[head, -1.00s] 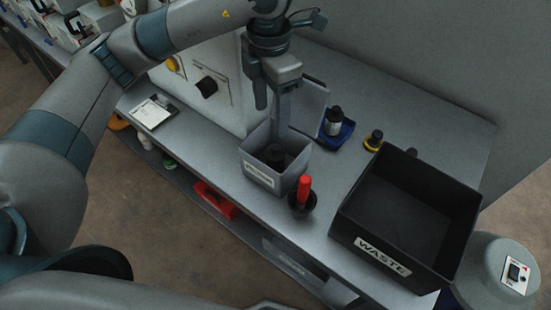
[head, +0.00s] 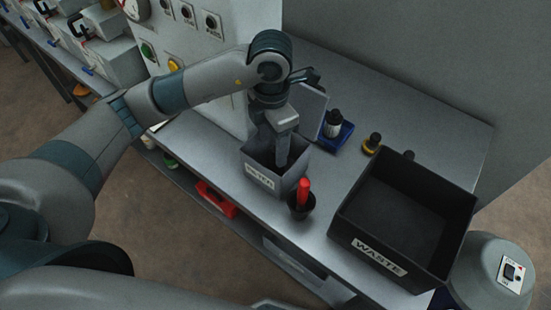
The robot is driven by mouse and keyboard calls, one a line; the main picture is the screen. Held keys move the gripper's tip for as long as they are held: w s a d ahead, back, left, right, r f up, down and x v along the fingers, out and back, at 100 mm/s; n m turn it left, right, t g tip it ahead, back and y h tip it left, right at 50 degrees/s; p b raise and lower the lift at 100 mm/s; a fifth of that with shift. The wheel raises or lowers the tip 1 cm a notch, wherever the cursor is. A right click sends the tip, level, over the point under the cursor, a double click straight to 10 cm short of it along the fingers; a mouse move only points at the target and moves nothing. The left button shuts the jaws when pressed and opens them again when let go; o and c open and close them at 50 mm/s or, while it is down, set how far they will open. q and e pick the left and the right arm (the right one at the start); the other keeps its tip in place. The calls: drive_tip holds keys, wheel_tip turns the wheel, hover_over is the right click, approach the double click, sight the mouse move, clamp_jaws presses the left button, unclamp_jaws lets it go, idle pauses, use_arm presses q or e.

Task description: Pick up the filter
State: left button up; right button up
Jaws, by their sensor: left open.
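A grey open-top bin (head: 251,171) with a white label on its front stands on the bench; the label's print is too small to read surely. My left gripper (head: 283,157) points down into this bin, with its lower end below the rim. It is open; its fingertips are hard to make out. The inside of the bin is dark and mostly covered by the gripper, so I cannot clearly see the filter or whether the fingers are around it. My right gripper is not in view.
A black cup with a red-handled tool (head: 303,190) stands close to the bin's right. A black WASTE box (head: 344,212) is further right. A blue tray (head: 346,133) with a dark bottle and a yellow-and-black item (head: 373,143) stand behind. A grey cabinet (head: 215,55) rises at the left.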

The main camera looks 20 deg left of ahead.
sight(274, 150)
use_arm(q)
drive_tip(key=shift+f, duration=1.25)
drive_tip(key=shift+p, duration=0.4)
drive_tip(key=shift+w+d+f+p, duration=0.15)
drive_tip(key=shift+d+f+p, duration=0.05)
drive_tip(key=shift+f+p, duration=0.45)
wheel_tip(274, 150, down, 3)
drive_tip(key=shift+w+d+f+p, duration=0.1)
drive_tip(key=shift+w+d+p, duration=0.05)
drive_tip(key=shift+p, duration=0.45)
drive_tip(key=shift+f, duration=0.35)
drive_tip(key=c, duration=1.2)
